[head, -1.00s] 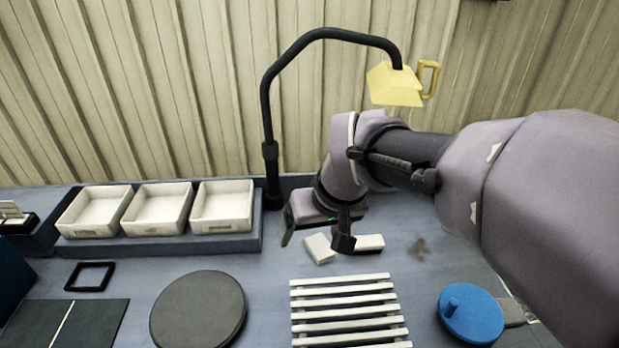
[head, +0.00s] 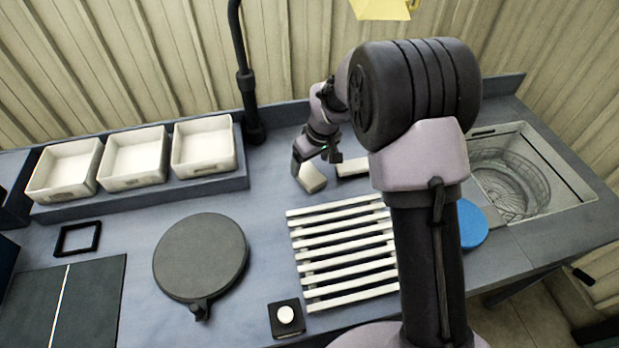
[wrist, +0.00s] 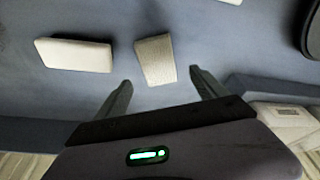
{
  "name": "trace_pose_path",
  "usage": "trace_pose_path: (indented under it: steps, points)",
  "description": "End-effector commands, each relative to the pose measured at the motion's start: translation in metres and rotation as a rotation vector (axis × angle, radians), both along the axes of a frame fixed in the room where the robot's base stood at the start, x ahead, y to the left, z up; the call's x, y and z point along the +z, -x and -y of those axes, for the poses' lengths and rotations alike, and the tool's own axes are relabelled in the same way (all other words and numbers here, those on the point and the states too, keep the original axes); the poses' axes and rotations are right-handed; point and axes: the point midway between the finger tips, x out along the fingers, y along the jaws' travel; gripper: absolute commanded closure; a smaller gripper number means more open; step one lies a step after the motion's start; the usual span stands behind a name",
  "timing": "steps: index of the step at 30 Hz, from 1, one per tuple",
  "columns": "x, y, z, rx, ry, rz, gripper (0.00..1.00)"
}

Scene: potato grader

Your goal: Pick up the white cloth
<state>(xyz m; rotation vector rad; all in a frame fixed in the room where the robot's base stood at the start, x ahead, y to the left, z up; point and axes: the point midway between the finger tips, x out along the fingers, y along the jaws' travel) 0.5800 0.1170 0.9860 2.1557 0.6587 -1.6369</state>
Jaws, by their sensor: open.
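A small folded white piece with a ribbed, cloth-like surface, which I take for the white cloth (head: 312,178), lies on the blue-grey bench at the back. It also shows in the wrist view (wrist: 155,60), just beyond and between my fingertips. A second, smoother white block (wrist: 73,54) lies beside it, left of it in the wrist view and right of it in the head view (head: 352,167). My gripper (head: 316,160) is open and empty, close to the ribbed piece. Its two fingers (wrist: 160,79) point at that piece with a gap around it. I cannot tell the exact height.
Three white trays (head: 138,157) stand on a raised ledge to the left. A black lamp post (head: 244,85) rises behind. A white slatted rack (head: 340,250) lies in front, with a dark round plate (head: 200,257) to its left. A sink with a wire basket (head: 510,182) is at right.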

Motion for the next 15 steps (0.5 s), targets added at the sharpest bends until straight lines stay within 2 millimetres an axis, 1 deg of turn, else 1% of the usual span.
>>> trace_pose_path:
  steps: [2, 6, 8, 9, 14, 15]
  points:
    - [-0.011, 0.000, 0.000, 0.000, 0.000, -0.002, 0.18]
    - [-0.040, -0.002, 0.000, -0.001, 0.001, -0.003, 0.18]
    - [-0.049, -0.005, -0.001, -0.001, 0.001, -0.002, 0.18]
    - [-0.052, -0.005, -0.002, -0.001, 0.001, -0.002, 0.18]
    - [-0.050, -0.006, -0.002, -0.001, 0.000, -0.001, 0.18]
    - [-0.050, -0.006, -0.002, -0.001, 0.000, -0.001, 0.24]
